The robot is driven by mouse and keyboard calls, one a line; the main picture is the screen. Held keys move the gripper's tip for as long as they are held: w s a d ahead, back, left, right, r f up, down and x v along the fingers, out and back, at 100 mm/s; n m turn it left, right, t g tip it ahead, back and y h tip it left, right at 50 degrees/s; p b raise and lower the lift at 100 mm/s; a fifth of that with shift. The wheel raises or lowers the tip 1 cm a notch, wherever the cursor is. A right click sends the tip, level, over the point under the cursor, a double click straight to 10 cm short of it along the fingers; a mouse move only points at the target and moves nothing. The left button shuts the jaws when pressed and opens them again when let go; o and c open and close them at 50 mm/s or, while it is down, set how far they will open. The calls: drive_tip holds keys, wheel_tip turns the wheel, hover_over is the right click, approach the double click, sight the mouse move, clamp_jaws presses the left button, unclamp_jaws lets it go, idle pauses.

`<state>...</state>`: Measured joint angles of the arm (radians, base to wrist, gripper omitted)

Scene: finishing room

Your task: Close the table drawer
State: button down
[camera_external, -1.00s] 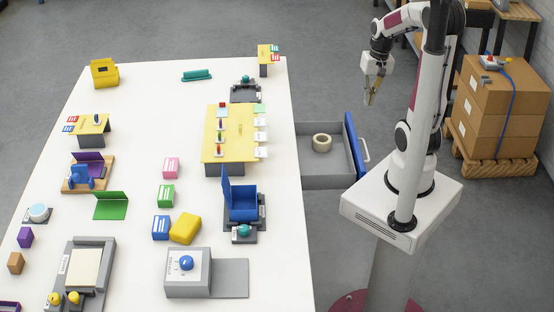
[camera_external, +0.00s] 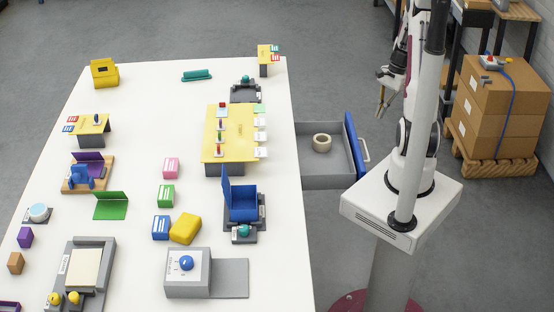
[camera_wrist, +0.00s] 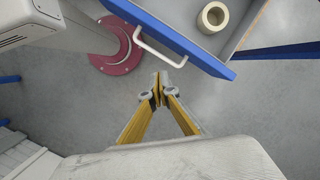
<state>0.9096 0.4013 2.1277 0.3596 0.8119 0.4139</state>
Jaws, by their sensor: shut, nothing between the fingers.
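The table drawer (camera_external: 335,182) is pulled out from the right side of the white table (camera_external: 136,233). It has a grey tray, a blue front (camera_external: 354,146) and a white handle (camera_external: 365,155). A cream ring-shaped roll (camera_external: 322,143) lies inside it. In the wrist view the blue front (camera_wrist: 178,36), handle (camera_wrist: 160,46) and roll (camera_wrist: 213,17) show at the top. My gripper (camera_external: 380,114) is shut and empty, beyond the handle on the drawer's outer side and apart from it. Its fingertips (camera_wrist: 160,76) show just below the handle in the wrist view.
Stacked cardboard boxes (camera_external: 502,103) on a wooden pallet stand at the right. The table top holds several items, including a yellow stand (camera_external: 228,150) and a blue open box (camera_external: 241,204) near the drawer side.

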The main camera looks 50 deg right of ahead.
drive_tip(key=w+d+f+m+t, duration=0.2)
drive_tip(key=w+d+f+m, duration=0.2)
drive_tip(key=d+m, duration=0.3)
drive_tip(key=shift+f+m, duration=0.2)
drive_tip(key=shift+m, duration=0.6)
drive_tip(key=shift+w, duration=0.1)
drive_tip(key=shift+a+f, duration=0.1)
drive_tip(key=w+a+f, duration=0.5)
drive_tip(key=f, duration=0.4)
drive_tip(key=shift+w+a, duration=0.2)
drive_tip(key=shift+w, duration=0.05)
drive_tip(key=shift+w+a, duration=0.1)
idle(0.5)
